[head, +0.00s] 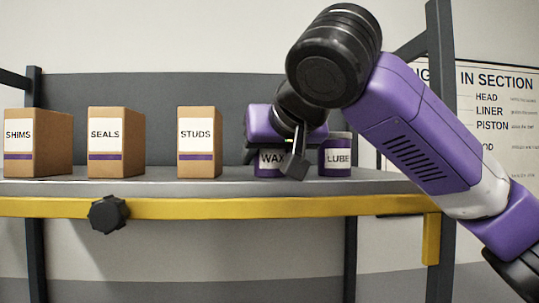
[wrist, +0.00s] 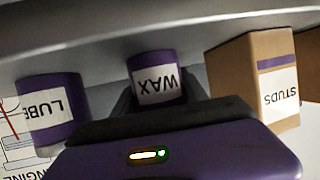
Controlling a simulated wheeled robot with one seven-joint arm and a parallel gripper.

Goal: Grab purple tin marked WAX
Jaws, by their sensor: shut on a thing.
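The purple tin marked WAX (head: 268,170) stands upright on the grey shelf, its white label partly covered by my gripper in the head view. In the wrist view, which is upside down, the WAX tin (wrist: 153,65) sits between my dark fingers with its label showing. My gripper (head: 271,160) is shut on the WAX tin, one finger on each side. The tin appears to rest on the shelf, level with its neighbour.
A similar purple LUBE tin (head: 336,160) stands close to the right of my gripper. Cardboard boxes marked STUDS (head: 199,160), SEALS (head: 105,165) and SHIMS (head: 30,165) stand to the left. The shelf (head: 160,187) has a yellow front rail (head: 190,208) with a black knob (head: 108,214).

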